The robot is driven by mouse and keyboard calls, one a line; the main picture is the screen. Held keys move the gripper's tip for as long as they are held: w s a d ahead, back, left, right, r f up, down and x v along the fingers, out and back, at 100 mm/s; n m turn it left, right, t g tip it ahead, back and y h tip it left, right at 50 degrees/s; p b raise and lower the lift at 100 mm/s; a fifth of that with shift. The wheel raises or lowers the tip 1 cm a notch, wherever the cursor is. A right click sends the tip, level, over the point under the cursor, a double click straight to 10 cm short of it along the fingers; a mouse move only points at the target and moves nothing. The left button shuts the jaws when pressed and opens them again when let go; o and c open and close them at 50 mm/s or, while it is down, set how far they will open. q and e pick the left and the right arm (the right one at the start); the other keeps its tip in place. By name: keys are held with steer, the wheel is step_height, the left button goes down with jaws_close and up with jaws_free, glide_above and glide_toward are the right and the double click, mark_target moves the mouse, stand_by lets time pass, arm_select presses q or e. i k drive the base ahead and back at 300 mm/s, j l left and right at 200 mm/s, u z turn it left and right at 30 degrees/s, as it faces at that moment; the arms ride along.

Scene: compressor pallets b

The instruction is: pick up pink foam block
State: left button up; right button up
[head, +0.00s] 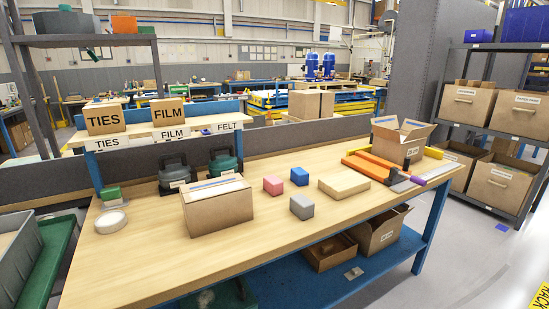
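The pink foam block (273,185) lies on the wooden workbench (150,262), near its middle. A blue block (299,176) sits to its right and slightly farther back, apart from it. A grey block (301,207) sits to its right and nearer the front edge. A taped cardboard box (217,205) stands to the left of the pink block with a gap between them. Nothing covers the pink block from above. Neither of my grippers shows in the head view.
A flat tan slab (344,184) lies right of the blocks. An open carton (400,138) and an orange bar (369,166) are at the bench's right end. The bench front is clear.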

mark_target(272, 184)
steer(key=i+l+u, duration=0.1)
steer(key=i+l, duration=0.15)
steer(key=i+l+u, duration=0.1)
steer(key=l, duration=0.25)
steer(key=i+l+u, duration=0.1)
steer(key=i+l, duration=0.2)
steer(key=i+l+u, duration=0.15)
steer(key=l, duration=0.25)
steer(key=i+l+u, duration=0.1)
steer(key=i+l, duration=0.15)
steer(key=i+l+u, duration=0.1)
steer(key=l, duration=0.4)
steer(key=i+l+u, duration=0.1)
steer(key=l, duration=0.3)
steer(key=i+l+u, duration=0.1)
steer(key=i+l, duration=0.15)
steer(key=l, duration=0.15)
